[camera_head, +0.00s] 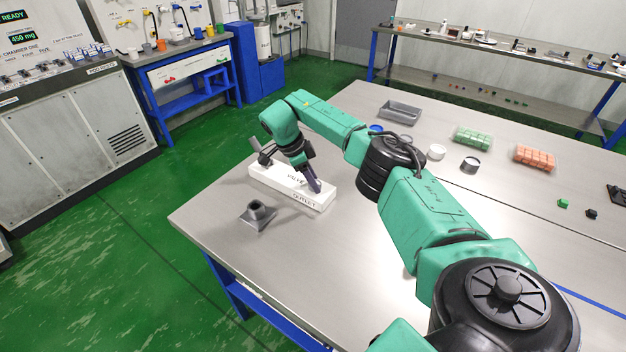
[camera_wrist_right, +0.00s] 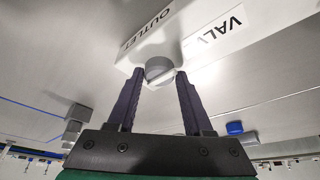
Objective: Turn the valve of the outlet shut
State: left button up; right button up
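The outlet is a long white block (camera_head: 262,179) lettered VALVE and OUTLET on the steel table; it also fills the top of the right wrist view (camera_wrist_right: 200,22). In the right wrist view its valve is a round grey knob (camera_wrist_right: 159,71) with a lighter bar across it. My right gripper (camera_head: 317,189) points down at the block. In the wrist view its two dark fingers (camera_wrist_right: 160,74) stand apart, one on each side of the knob, with narrow gaps that suggest no firm contact. The knob is hidden behind the gripper in the head view. My left gripper is not in view.
A grey funnel-like piece (camera_head: 257,216) stands in front of the block, near the table's left edge. A grey tray (camera_head: 400,111), green blocks (camera_head: 472,138) and orange blocks (camera_head: 534,158) lie farther back. The table front left is bare.

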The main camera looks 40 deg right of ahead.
jog(key=shift+o, duration=1.2)
jog(key=shift+r, duration=0.1)
jog(key=shift+w+a+r, duration=0.1)
jog(key=shift+a+r, duration=0.1)
jog(key=shift+r, duration=0.15)
jog(key=b+v, duration=0.1)
jog(key=v, duration=1.2)
jog(key=shift+r, duration=0.25)
jog(key=shift+a, duration=0.15)
